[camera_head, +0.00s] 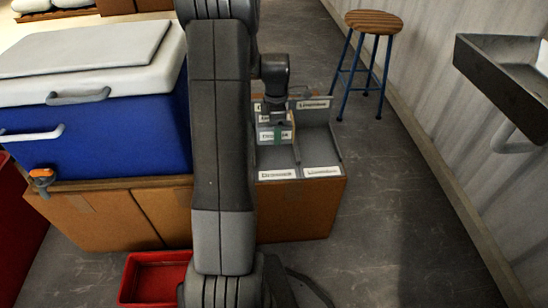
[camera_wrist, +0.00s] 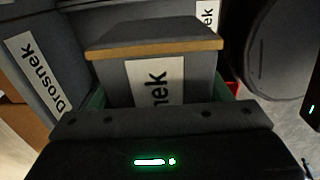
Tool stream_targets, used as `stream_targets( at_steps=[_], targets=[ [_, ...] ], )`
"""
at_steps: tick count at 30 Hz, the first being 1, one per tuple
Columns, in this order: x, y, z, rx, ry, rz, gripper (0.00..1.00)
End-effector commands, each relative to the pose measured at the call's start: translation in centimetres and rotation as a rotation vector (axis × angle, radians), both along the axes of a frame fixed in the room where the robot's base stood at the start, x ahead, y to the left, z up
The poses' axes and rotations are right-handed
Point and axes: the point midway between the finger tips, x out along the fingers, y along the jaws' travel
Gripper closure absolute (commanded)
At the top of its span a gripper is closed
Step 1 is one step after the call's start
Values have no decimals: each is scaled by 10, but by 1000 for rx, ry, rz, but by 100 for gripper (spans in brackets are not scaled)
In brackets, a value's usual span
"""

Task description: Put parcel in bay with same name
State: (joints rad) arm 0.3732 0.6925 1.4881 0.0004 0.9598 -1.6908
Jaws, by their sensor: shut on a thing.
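My gripper (camera_head: 276,119) is shut on a grey box-shaped parcel (camera_head: 264,128) with a tan edge. In the wrist view the parcel (camera_wrist: 150,42) sits between the green fingers, and its white label shows only the ending "nek". A grey divided bay tray (camera_head: 318,140) stands on the brown cabinet. Its front left label looks like "Drosnek" (camera_head: 277,174); the front right label (camera_head: 322,171) is too small to read surely. The wrist view shows a "Drosnek" label (camera_wrist: 35,72) at left. The parcel is over or inside the left bay; I cannot tell whether it touches the floor.
A blue cooler (camera_head: 110,130) with a white lid stands left of the tray. A red bin (camera_head: 155,280) lies on the floor in front. A stool (camera_head: 374,22) stands behind, and a dark wall basin (camera_head: 500,70) is at right. The right bay looks empty.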

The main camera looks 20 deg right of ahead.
Motion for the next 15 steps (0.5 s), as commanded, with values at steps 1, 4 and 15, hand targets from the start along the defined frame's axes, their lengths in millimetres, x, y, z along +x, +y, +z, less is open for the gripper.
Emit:
stream_targets(
  at_steps=[1, 4, 15],
  targets=[
    [-1, 0, -9, 1, 3, 1, 62],
    [-1, 0, -27, 1, 3, 2, 62],
    [0, 0, -76, 1, 3, 0, 62]
  ],
)
